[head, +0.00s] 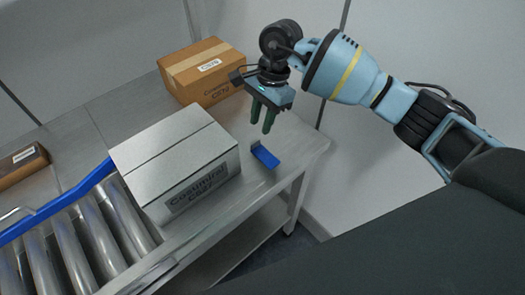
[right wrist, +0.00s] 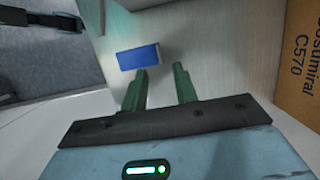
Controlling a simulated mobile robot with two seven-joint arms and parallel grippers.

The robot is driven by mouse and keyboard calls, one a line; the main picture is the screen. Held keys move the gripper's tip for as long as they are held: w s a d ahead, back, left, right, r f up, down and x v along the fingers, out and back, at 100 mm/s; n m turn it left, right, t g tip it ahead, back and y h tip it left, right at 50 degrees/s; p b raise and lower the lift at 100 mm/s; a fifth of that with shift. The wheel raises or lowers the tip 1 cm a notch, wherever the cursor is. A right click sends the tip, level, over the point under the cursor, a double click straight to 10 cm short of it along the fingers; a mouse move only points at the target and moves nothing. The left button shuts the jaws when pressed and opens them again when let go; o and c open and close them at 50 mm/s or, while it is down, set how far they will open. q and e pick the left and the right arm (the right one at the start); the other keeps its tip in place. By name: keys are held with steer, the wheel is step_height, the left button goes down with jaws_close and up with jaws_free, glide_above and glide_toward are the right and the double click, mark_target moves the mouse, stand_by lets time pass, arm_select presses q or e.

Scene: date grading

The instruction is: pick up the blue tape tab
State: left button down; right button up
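The blue tape tab (head: 265,156) lies on the metal table near its right edge, to the right of the white box. It also shows in the right wrist view (right wrist: 139,57), just beyond the fingertips and a little to the left. My right gripper (head: 263,130) is above the table close to the tab, with its two dark green fingers pointing down. In the right wrist view its fingers (right wrist: 160,70) stand apart with nothing between them. The gripper does not appear to touch the tab. My left gripper is not seen in the head view.
A white carton (head: 175,155) stands left of the tab. A brown cardboard box (head: 200,72) stands behind; its side also shows in the right wrist view (right wrist: 302,60). A roller conveyor (head: 75,240) with a blue rail is at the left. The table's right edge is close to the tab.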

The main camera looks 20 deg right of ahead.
mark_target(265, 154)
steer(key=shift+s+a+f, duration=0.1)
steer(key=shift+a+f, duration=0.1)
steer(key=shift+f, duration=0.35)
steer(key=x, duration=0.4)
steer(key=shift+s+a+p, duration=0.1)
steer(key=shift+p, duration=0.3)
steer(key=shift+f, duration=0.2)
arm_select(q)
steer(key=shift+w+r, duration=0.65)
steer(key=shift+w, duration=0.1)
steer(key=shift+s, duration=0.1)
arm_select(e)
steer(key=shift+c, duration=0.3)
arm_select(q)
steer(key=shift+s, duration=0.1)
arm_select(e)
jaws_close()
